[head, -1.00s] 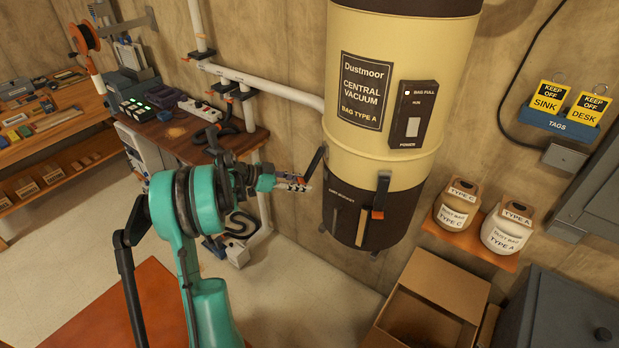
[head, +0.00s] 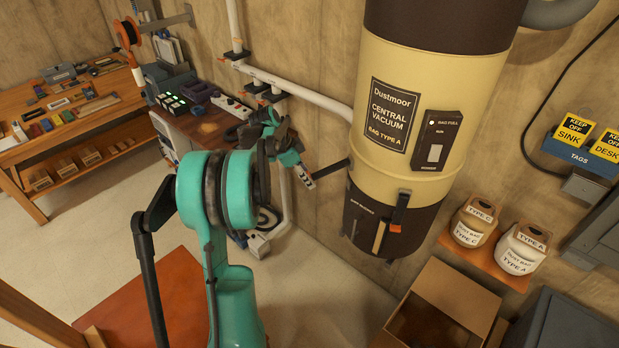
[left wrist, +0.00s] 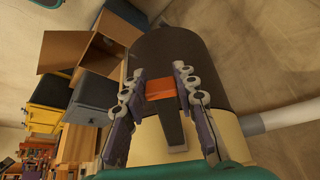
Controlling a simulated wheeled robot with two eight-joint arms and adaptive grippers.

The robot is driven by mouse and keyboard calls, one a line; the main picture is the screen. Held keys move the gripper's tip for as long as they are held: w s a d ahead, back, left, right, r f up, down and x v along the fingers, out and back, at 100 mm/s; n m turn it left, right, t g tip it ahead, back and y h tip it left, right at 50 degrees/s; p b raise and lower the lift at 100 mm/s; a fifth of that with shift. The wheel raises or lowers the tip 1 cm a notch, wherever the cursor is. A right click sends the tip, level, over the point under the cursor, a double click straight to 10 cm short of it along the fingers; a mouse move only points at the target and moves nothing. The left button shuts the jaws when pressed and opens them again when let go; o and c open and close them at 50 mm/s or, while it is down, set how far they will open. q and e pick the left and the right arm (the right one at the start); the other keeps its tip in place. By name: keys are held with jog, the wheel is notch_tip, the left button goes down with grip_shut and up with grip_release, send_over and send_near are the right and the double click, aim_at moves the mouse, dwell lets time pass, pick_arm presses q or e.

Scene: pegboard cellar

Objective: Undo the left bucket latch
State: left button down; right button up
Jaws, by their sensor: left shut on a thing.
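The Dustmoor vacuum canister (head: 385,150) hangs on the wall, with a dark bucket (head: 362,225) at its bottom. The left latch (head: 331,171) is a dark lever that stands out from the canister's left side. In the left wrist view its orange tab (left wrist: 161,89) sits between the fingers, with the dark lever (left wrist: 172,128) running to the cream body. My left gripper (head: 306,179) is shut on this latch, and its fingers also show in the left wrist view (left wrist: 160,78). The right latch (head: 398,212), orange-tipped, lies flat against the canister's front. My right gripper is not in view.
An open cardboard box (head: 450,300) stands below the canister. Dust bags (head: 520,248) sit on a small shelf at right, by a grey cabinet. A white pipe (head: 300,92) runs along the wall, and a workbench (head: 85,115) stands at left.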

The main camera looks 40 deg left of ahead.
pick_arm(q)
jog(key=shift+r, duration=0.35)
jog(key=c, duration=1.2)
grip_release()
jog(key=shift+w, duration=0.1)
jog(key=shift+o, duration=0.2)
jog(key=v, duration=1.2)
